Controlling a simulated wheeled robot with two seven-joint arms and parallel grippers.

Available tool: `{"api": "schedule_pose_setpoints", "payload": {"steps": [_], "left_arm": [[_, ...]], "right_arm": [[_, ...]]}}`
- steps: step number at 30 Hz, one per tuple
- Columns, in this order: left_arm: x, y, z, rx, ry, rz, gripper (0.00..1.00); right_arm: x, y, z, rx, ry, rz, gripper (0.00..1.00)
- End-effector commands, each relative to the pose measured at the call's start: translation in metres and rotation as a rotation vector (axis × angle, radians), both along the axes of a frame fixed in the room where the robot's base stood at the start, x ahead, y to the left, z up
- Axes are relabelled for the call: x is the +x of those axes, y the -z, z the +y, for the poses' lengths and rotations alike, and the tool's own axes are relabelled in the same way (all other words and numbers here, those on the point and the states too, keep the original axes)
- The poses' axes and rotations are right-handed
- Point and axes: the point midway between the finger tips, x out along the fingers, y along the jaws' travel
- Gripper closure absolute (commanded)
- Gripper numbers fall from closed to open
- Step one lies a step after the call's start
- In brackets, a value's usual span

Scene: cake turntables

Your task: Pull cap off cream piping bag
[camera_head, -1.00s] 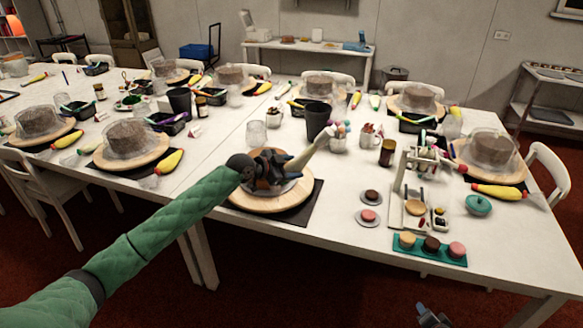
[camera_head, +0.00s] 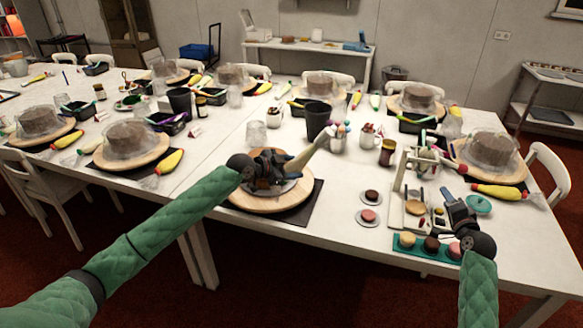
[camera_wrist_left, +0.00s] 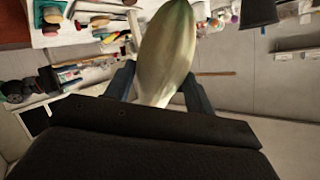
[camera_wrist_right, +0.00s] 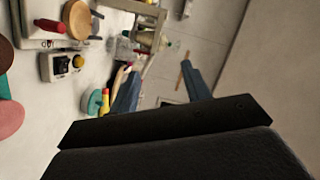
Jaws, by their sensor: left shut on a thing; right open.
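The pale cream piping bag (camera_head: 306,158) is held above the front turntable (camera_head: 262,200), slanting up to the right. It fills the upper middle of the left wrist view (camera_wrist_left: 165,50), with a greenish tint at its top edge. I cannot make out the cap clearly in any view. My left gripper (camera_head: 280,172) is shut on the bag, with a finger on each side of it. My right gripper (camera_head: 449,192) is open and empty above the table's right part, well apart from the bag. Its two fingers show spread in the right wrist view (camera_wrist_right: 160,88).
A small white stand (camera_head: 398,190) and a teal tray of round cakes (camera_head: 400,251) are near the right gripper. A teal pot (camera_head: 479,205) and a yellow piping bag (camera_head: 497,191) lie beyond it. A black cup (camera_head: 317,120) stands behind the held bag.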

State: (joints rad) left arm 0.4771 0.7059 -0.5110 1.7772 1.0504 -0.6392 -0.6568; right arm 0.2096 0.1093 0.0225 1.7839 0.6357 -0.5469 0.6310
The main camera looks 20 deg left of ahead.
Motion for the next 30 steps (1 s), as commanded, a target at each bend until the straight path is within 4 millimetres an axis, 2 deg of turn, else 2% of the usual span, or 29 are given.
{"api": "schedule_pose_setpoints", "payload": {"steps": [1, 6, 12, 21, 30], "left_arm": [[0.000, -0.001, 0.000, -0.001, 0.000, -0.001, 0.57], [0.000, -0.001, 0.000, -0.001, 0.000, -0.001, 0.57], [0.000, -0.001, 0.000, -0.001, 0.000, -0.001, 0.57], [0.000, -0.001, 0.000, -0.001, 0.000, -0.001, 0.57], [0.000, -0.001, 0.000, -0.001, 0.000, -0.001, 0.57]], "right_arm": [[0.010, -0.014, 0.015, -0.003, -0.035, -0.004, 0.52], [0.034, -0.044, 0.070, -0.034, -0.173, 0.014, 0.52], [0.052, -0.078, 0.137, -0.096, -0.345, 0.037, 0.52], [0.061, -0.123, 0.223, -0.230, -0.597, 0.071, 0.52], [0.055, -0.159, 0.288, -0.396, -0.828, 0.110, 0.52]]}}
